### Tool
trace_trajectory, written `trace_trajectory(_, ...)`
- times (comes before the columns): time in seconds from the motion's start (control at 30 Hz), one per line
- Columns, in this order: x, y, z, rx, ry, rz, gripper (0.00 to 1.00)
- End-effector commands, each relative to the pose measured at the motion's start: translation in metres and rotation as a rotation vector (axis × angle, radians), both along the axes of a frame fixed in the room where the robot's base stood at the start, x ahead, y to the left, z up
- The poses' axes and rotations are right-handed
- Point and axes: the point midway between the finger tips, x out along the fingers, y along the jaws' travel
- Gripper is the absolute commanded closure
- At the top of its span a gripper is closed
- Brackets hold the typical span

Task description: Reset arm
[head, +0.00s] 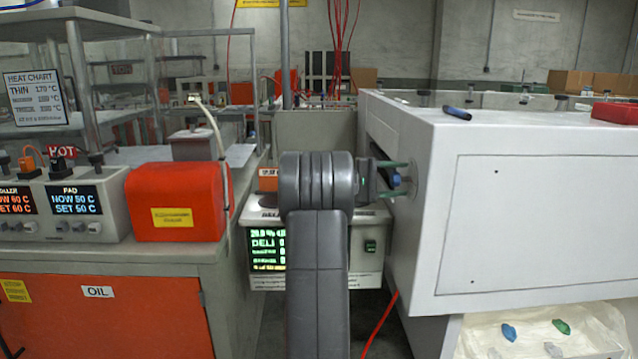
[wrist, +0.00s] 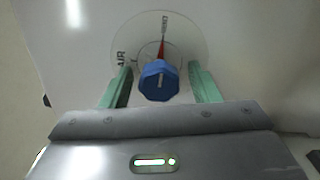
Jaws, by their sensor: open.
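My gripper (head: 393,179) is at the left side of the large white cabinet (head: 540,225) in the head view. Its two green fingers (wrist: 163,88) are apart in the wrist view, one on each side of a blue knob (wrist: 159,80). Gaps show between the knob and both fingers. The knob sits on a round clear dial plate (wrist: 190,42) with a red pointer and lettering, part of which reads AIR. The blue knob also shows between the fingers in the head view (head: 396,180). My grey arm stands in the middle of the head view.
A lit display unit (head: 368,247) stands behind my arm. On the left bench are a red box (head: 178,203) and a heater controller (head: 72,207). A blue marker (head: 457,113) and a red case (head: 615,113) lie on the cabinet top. A bin (head: 545,335) with blue and green pieces is below right.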

Motion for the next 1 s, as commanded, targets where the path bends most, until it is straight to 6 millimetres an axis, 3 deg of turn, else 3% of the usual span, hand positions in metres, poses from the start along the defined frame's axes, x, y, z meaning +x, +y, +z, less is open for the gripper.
trace_trajectory(0.37,0.000,-0.001,0.000,0.000,0.004,0.000,0.45)
trace_trajectory(0.53,0.000,0.007,0.000,0.000,0.000,0.002,0.45)
trace_trajectory(1.0,-0.002,0.095,0.000,0.001,0.001,0.005,0.45)
